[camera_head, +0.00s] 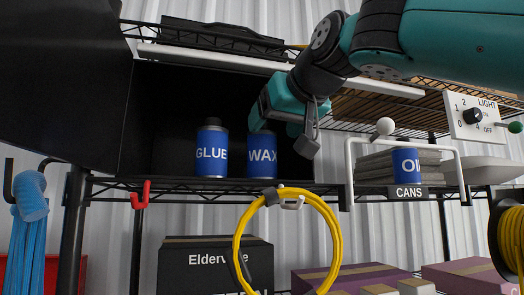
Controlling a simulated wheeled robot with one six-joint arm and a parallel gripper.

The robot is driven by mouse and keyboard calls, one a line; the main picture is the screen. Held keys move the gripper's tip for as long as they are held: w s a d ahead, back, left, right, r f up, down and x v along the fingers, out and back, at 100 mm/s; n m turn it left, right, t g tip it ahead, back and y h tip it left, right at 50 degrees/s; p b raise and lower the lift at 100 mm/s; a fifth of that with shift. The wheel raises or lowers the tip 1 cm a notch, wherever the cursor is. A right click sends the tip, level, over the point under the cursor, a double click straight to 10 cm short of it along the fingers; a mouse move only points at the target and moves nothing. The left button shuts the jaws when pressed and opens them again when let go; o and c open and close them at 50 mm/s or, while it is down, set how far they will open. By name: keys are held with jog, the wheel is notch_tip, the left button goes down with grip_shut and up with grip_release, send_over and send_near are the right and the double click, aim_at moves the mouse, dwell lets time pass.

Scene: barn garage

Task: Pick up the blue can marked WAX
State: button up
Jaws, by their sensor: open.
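The blue can marked WAX (262,157) stands upright on the middle wire shelf, inside a dark open-fronted compartment. Its upper part is hidden behind my gripper (283,122). The gripper comes in from the upper right, teal with grey fingers. It is open, and one finger shows to the right of the can. I cannot tell whether it touches the can. A blue can marked GLUE (212,154) with a black cap stands just left of the WAX can, with a small gap between them.
A blue can marked OIL (405,166) stands right, behind a white rail (349,175) and a CANS label (408,193). A yellow cable coil (240,240) hangs below the shelf edge (180,184). A switch panel (476,117) is at right. Boxes fill the lower shelf.

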aim_at(266, 131)
jog(key=p+x, duration=0.2)
jog(key=x, duration=0.1)
jog(key=shift+w+a+r, duration=0.15)
jog(key=shift+w+a, duration=0.1)
jog(key=shift+w, duration=0.05)
jog(key=shift+w+a, duration=0.1)
jog(key=shift+w, duration=0.05)
jog(key=c, duration=0.8)
jog(key=shift+c, duration=0.3)
